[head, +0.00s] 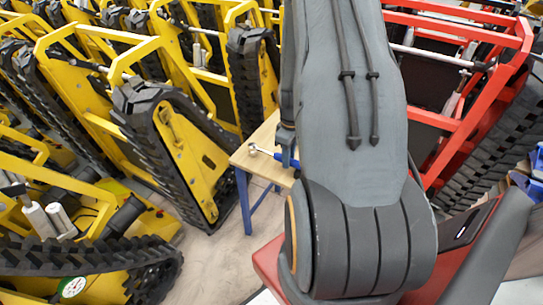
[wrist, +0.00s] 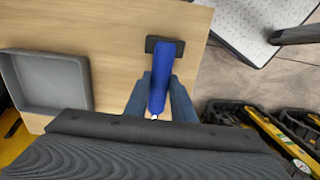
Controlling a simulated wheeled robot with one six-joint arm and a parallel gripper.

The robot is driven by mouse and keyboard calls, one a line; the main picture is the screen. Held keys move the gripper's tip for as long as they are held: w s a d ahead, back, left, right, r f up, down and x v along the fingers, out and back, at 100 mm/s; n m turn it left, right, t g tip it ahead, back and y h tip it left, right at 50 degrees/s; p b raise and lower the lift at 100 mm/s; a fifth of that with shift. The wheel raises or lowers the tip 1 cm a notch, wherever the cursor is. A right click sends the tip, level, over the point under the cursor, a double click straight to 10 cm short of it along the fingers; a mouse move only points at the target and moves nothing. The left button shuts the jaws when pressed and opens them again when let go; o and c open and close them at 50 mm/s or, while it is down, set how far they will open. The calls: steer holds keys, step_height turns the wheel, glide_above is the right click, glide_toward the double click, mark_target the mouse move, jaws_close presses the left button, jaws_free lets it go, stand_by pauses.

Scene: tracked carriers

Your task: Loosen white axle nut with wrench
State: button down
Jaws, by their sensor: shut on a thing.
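A wrench with a silver head and blue handle (head: 263,151) is over the wooden table, just left of my arm. My gripper (head: 287,150) is at its handle, partly hidden behind my arm. In the wrist view my gripper (wrist: 160,98) is shut on the blue handle of the wrench (wrist: 159,78), with one finger on each side. The handle's far end is beside a small dark block (wrist: 166,47) on the table; I cannot tell if they touch. I cannot make out the white axle nut in either view.
The wooden table (wrist: 112,30) has blue legs and carries an empty grey tray (wrist: 45,82). Yellow tracked carriers (head: 180,150) crowd the left, and a red one (head: 470,110) stands at the right. Some bare floor (head: 215,260) shows by the table.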

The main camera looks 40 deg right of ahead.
steer(key=shift+r+p, duration=2.6)
steer(key=shift+r, duration=0.9)
step_height(320, 180, up, 8)
steer(key=p, duration=0.6)
steer(key=s+p, duration=0.4)
steer(key=s, duration=1.6)
